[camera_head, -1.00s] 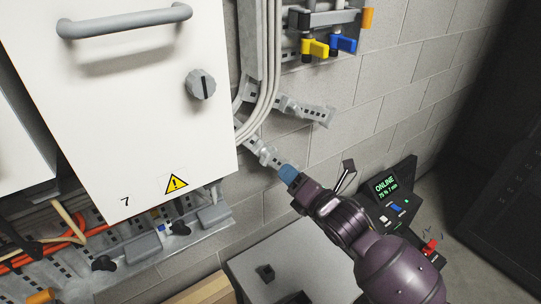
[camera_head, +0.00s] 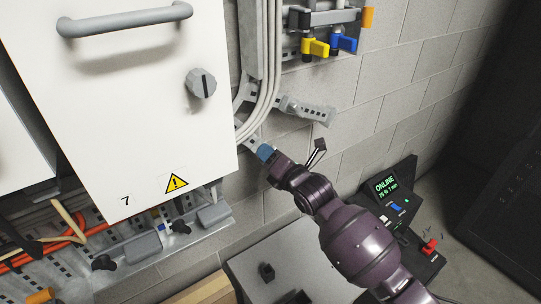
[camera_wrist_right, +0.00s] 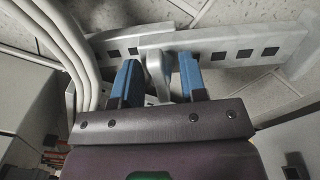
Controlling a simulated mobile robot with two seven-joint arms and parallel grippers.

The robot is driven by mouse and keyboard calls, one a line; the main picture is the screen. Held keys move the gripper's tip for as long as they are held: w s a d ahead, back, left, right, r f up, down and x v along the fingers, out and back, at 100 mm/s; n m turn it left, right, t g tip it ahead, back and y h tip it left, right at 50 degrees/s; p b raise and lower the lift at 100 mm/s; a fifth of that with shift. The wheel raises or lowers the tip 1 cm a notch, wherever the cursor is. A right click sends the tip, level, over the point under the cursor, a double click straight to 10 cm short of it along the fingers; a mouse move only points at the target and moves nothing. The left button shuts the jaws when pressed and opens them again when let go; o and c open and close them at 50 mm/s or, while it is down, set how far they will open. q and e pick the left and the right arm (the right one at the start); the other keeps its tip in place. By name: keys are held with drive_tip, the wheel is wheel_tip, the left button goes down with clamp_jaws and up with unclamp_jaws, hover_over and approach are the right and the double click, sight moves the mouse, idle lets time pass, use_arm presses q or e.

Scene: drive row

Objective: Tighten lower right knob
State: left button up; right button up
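My right gripper (camera_head: 265,152) is beside the lower right corner of the white cabinet 7 (camera_head: 130,110), its blue fingertips near a perforated grey bracket on the wall. In the right wrist view the two blue fingers (camera_wrist_right: 159,78) are apart, with a pale grey knob-like piece (camera_wrist_right: 157,70) between them in the picture. I cannot tell whether they touch it. A grey round knob (camera_head: 201,84) is on the cabinet door. Two black knobs, one on the left (camera_head: 103,263) and one on the right (camera_head: 180,227), sit on the rail below the cabinet. My left gripper is not in view.
Pale cables (camera_head: 268,75) run down beside the cabinet, close to the gripper. Yellow (camera_head: 316,47) and blue (camera_head: 343,43) valve handles are above. A console (camera_head: 392,205) reading ONLINE stands at right. A grey tabletop (camera_head: 290,255) is below.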

drive_tip(key=c, duration=0.7)
drive_tip(key=shift+o, duration=0.2)
